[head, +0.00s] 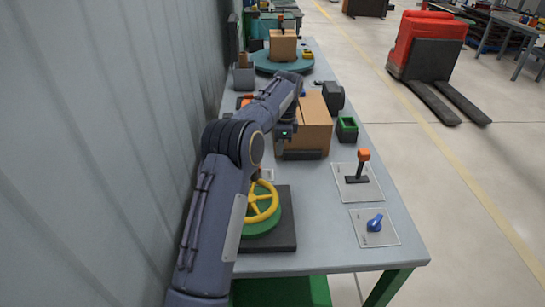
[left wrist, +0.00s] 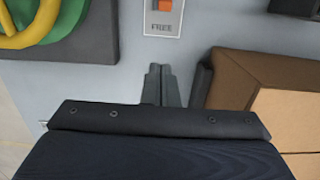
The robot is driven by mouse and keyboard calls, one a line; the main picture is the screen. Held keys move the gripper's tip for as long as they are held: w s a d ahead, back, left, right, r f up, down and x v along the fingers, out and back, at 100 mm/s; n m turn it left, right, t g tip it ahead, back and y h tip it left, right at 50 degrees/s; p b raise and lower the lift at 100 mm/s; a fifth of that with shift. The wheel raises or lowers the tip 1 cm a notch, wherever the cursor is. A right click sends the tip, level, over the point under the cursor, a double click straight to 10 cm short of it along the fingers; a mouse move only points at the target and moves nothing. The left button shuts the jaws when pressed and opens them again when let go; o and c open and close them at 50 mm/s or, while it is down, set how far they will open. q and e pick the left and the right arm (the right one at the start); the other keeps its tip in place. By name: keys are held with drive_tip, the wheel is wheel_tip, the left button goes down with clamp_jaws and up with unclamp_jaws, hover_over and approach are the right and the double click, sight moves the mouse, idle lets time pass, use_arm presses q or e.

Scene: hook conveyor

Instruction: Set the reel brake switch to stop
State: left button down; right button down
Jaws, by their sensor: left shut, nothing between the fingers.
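The switch plate (left wrist: 162,18) shows at the top of the left wrist view, with an orange switch (left wrist: 164,5) cut off by the picture's upper edge and the word FREE below it. In the head view a small part of a pale plate (head: 268,174) shows beside my arm; the rest is hidden. My left gripper (left wrist: 160,85) is shut and empty, its fingertips apart from the plate and just below it in the left wrist view. In the head view my left gripper (head: 285,140) is mostly hidden by its own wrist. My right gripper is not in view.
A yellow handwheel (head: 262,203) on a green base stands near my left forearm. A cardboard box (head: 312,125) stands close to the gripper. An orange-topped lever (head: 363,157) and a blue toggle (head: 375,223) sit on plates to the right. The table (head: 325,215) between is clear.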

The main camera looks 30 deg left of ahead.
use_arm(q)
drive_tip(key=f, duration=0.8)
drive_tip(key=shift+s+a+f+p, duration=0.25)
drive_tip(key=shift+a+p, duration=0.05)
drive_tip(key=shift+a, duration=0.05)
drive_tip(key=shift+s+a+r+p, duration=0.15)
drive_tip(key=shift+s+a+p, duration=0.15)
drive_tip(key=shift+a, duration=0.3)
drive_tip(key=shift+s+a+r+p, duration=0.2)
drive_tip(key=shift+s+a, duration=0.2)
drive_tip(key=shift+a, duration=0.2)
drive_tip(key=shift+s+a+r, duration=0.1)
drive_tip(key=shift+s+a, duration=0.15)
drive_tip(key=shift+a, duration=0.1)
